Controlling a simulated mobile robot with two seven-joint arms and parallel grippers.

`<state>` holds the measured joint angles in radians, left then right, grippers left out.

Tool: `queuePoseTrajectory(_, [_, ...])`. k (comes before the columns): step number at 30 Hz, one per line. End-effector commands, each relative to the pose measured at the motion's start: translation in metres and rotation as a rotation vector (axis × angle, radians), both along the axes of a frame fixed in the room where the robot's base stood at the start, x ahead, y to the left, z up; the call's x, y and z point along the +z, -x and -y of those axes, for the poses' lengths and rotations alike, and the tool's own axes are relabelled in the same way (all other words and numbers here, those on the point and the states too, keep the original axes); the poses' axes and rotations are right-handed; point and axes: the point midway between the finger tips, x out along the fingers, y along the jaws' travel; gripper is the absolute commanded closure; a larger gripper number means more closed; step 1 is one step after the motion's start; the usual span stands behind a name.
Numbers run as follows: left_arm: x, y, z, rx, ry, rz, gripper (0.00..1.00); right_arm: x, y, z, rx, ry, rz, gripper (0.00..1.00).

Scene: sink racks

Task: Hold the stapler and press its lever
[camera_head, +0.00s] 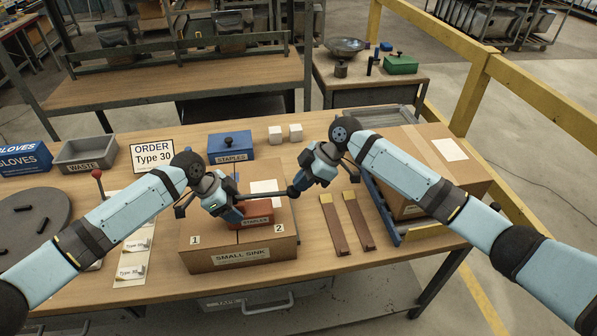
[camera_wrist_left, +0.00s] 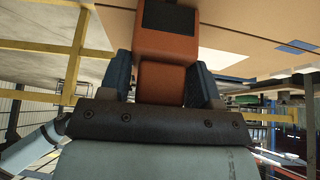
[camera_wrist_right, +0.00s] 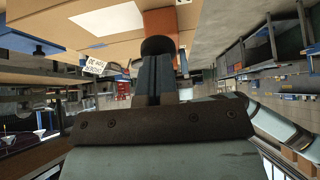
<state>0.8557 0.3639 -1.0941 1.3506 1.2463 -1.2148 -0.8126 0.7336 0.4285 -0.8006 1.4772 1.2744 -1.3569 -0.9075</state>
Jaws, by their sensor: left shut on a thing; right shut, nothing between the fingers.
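The orange stapler (camera_head: 256,221) sits on top of the cardboard box marked SMALL SINK. My left gripper (camera_head: 234,214) is shut on it from the left; the left wrist view shows its orange body (camera_wrist_left: 162,82) between the blue fingers (camera_wrist_left: 160,88). A black lever with a round knob (camera_head: 292,191) reaches out to the right of the stapler. My right gripper (camera_head: 299,187) is shut and empty with its tips at the knob. In the right wrist view the dark knob (camera_wrist_right: 158,46) is just beyond the closed fingers (camera_wrist_right: 155,72); I cannot tell whether they touch.
The SMALL SINK box (camera_head: 240,257) stands at the table's front edge. Two brown strips (camera_head: 345,222) and a large carton (camera_head: 440,165) are to its right. The blue STAPLES box (camera_head: 230,146) and two white cubes (camera_head: 285,133) are behind. A grey WASTE bin (camera_head: 86,155) is at left.

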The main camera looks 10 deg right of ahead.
Motion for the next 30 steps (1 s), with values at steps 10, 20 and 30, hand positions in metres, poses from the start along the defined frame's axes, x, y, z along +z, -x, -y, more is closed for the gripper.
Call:
queuePoseTrajectory(10, [0.0,0.001,0.001,-0.002,0.002,0.0,0.64,-0.007,0.001,0.0,0.0,-0.026,-0.002,1.0])
queuePoseTrajectory(20, [0.0,0.001,0.002,-0.002,0.003,0.0,0.64,0.016,0.001,0.008,0.0,-0.026,0.001,1.0])
queuePoseTrajectory(30, [0.0,0.0,0.001,-0.002,0.002,0.001,0.64,0.083,0.0,0.048,-0.002,-0.028,0.005,1.0])
